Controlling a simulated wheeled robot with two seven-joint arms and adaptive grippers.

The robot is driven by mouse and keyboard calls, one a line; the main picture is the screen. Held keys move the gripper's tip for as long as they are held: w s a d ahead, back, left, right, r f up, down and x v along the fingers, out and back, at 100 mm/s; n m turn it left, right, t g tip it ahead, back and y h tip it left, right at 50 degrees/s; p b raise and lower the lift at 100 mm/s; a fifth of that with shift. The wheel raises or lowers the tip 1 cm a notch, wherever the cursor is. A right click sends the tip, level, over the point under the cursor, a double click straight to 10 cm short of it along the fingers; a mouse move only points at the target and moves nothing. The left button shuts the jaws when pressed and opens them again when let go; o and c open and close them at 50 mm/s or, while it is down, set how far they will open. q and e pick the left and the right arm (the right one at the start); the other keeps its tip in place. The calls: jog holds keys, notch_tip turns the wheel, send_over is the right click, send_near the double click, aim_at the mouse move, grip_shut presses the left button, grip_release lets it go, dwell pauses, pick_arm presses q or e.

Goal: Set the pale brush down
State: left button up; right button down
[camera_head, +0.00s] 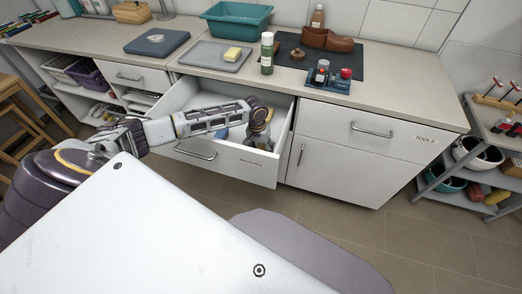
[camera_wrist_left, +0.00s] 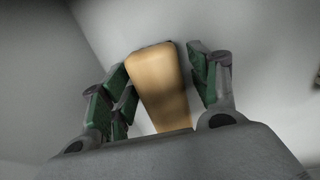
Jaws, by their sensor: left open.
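The pale brush (camera_wrist_left: 162,85) shows as a tan wooden block in the left wrist view. It lies between the green-padded fingers of my left gripper (camera_wrist_left: 157,68), with visible gaps on both sides. The fingers are open. In the head view, my left gripper (camera_head: 258,140) reaches down into the open drawer (camera_head: 220,164), near its right end. My right gripper is not in view.
The drawer's front and side walls enclose the gripper. A closed cabinet (camera_head: 340,160) stands to the right.

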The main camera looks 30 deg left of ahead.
pick_arm(q)
jog(key=shift+r, duration=0.1)
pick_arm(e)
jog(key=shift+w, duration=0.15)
pick_arm(q)
jog(key=shift+r, duration=0.25)
notch_tip(320, 180, up, 12)
jog(key=a+p, duration=0.1)
jog(key=shift+s+f, duration=0.15)
jog(key=shift+f, duration=0.1)
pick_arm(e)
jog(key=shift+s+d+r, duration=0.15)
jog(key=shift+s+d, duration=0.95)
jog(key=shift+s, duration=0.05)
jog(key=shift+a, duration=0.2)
